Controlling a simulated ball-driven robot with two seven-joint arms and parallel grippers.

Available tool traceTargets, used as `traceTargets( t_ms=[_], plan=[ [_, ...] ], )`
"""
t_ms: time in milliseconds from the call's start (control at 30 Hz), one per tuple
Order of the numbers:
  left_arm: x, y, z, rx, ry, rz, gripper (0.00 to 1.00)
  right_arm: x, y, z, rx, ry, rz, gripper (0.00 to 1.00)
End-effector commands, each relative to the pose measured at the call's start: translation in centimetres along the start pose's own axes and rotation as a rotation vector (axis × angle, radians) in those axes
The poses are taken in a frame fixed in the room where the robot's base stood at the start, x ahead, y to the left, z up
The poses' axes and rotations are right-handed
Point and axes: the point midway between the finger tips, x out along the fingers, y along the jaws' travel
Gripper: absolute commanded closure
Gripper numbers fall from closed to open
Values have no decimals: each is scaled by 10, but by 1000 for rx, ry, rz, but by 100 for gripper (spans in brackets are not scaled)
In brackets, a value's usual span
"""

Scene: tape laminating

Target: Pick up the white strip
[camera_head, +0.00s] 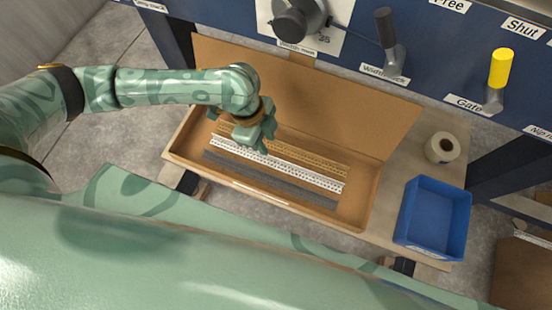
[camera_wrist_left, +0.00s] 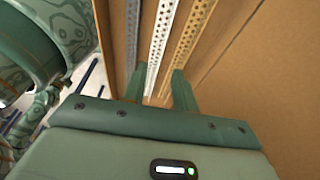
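The white strip (camera_head: 303,172) is a long perforated strip lying in an open cardboard box (camera_head: 358,212), between a brown strip (camera_head: 318,163) and a dark grey strip (camera_head: 270,181). My left gripper (camera_head: 254,140) is over the box, above the left half of the white strip, and hides part of it. In the left wrist view the two fingers (camera_wrist_left: 160,76) are apart. The white strip (camera_wrist_left: 161,38) runs into the gap between them there, and I cannot tell whether the fingers touch it. My right gripper is not in view.
The box's raised cardboard flap (camera_head: 310,98) stands behind the strips. To the right on the bench are a blue bin (camera_head: 434,205) and a roll of tape (camera_head: 442,147). A blue machine panel with a grey lever (camera_head: 390,45) and a yellow-topped lever (camera_head: 501,68) rises at the back.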

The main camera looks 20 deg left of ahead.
Motion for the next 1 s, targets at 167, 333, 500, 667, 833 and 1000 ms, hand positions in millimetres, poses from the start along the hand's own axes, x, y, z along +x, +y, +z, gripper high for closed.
traceTargets(
  t_ms=[167, 333, 500, 667, 833, 1000],
  plan=[
    [41, 1, 2, -3, 1, 8, 72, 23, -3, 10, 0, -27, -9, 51],
    [53, -1, 3, -3, 1, 4, 72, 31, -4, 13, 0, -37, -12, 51],
    [82, -5, 7, -3, 2, 8, 72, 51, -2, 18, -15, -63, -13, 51],
    [96, -5, 5, -2, 1, 3, 72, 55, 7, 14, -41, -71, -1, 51],
    [92, -6, 4, -1, 1, -2, 72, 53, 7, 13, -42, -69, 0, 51],
    [92, -6, 5, -1, 1, -1, 100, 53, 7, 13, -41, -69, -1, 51]
  ],
)
